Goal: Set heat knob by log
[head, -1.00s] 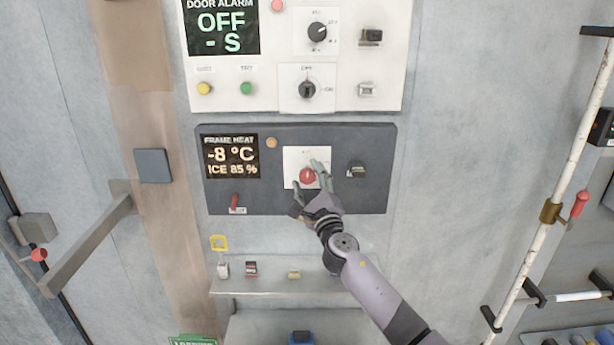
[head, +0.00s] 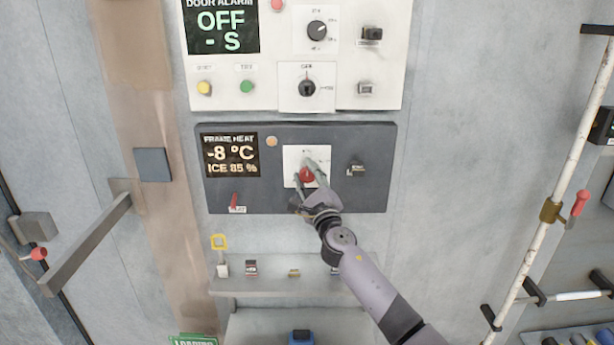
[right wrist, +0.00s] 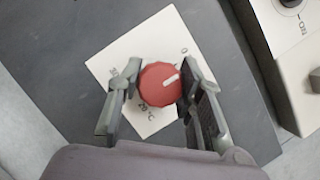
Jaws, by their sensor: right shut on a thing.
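The red heat knob (head: 307,174) sits on a white plate (head: 291,153) in the dark frame heat panel (head: 378,195). In the right wrist view the red knob (right wrist: 158,84) has a white pointer line towards its upper right, near a "0" mark. My right gripper (head: 308,172) has its fingers on either side of the knob; in the right wrist view the gripper (right wrist: 157,88) is shut on it. The frame heat display (head: 230,155) reads -8 °C and ICE 85 %. No log shows that I can make out. My left gripper is out of view.
A white door alarm panel (head: 270,75) with knobs and buttons is above; its display (head: 221,27) reads OFF. A shelf (head: 275,286) with small items is below.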

